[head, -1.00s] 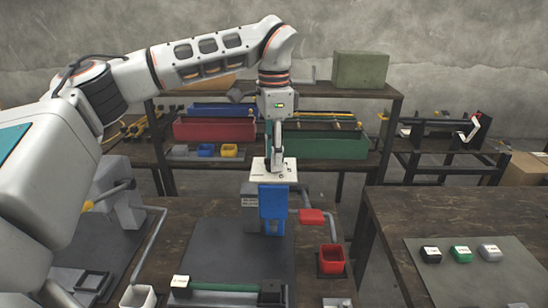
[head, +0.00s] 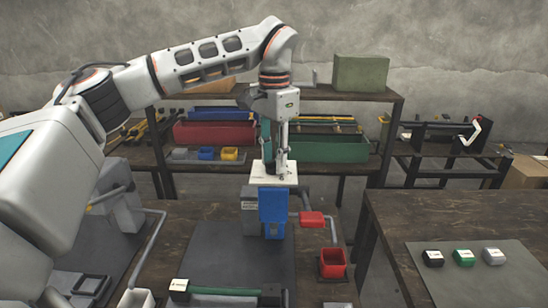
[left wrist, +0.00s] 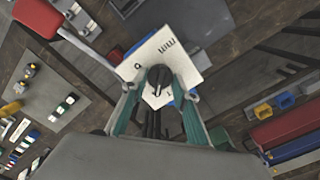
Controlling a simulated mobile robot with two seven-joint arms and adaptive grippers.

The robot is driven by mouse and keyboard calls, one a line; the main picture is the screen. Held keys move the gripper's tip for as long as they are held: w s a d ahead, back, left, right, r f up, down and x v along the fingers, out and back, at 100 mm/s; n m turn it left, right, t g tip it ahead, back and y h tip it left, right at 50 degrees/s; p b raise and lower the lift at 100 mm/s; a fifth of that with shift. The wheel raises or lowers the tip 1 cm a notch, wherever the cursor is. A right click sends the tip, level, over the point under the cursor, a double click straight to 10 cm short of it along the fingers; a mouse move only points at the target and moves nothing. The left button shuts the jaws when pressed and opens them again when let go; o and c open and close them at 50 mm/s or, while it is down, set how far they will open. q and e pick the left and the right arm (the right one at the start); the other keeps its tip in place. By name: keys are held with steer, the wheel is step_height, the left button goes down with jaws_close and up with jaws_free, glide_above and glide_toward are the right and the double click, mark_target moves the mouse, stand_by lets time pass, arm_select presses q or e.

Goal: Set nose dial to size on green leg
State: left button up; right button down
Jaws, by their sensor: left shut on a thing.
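The press has a white top plate (head: 262,178) and a blue front (head: 272,207). The black nose dial (left wrist: 156,76) sits on the plate in the left wrist view; it is too small to make out in the head view. My left gripper (head: 278,164) reaches down from above, and in the left wrist view its teal fingers (left wrist: 160,92) are shut on the dial. Marks on the plate are too small to read. A green bar (head: 228,291), perhaps the green leg, lies across the mat below the press. My right gripper is not in view.
A red lever pad (head: 312,218) and red bin (head: 332,262) stand right of the press. Black, green (head: 464,257) and grey blocks lie on the right table's mat. A shelf behind holds red and green (head: 330,148) bins.

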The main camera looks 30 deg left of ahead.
mark_target(274, 161)
arm_select(q)
steer(key=shift+r, duration=0.1)
steer(key=o, duration=1.1)
step_height(274, 161, up, 12)
steer(key=shift+s, duration=0.1)
stand_by(0.3)
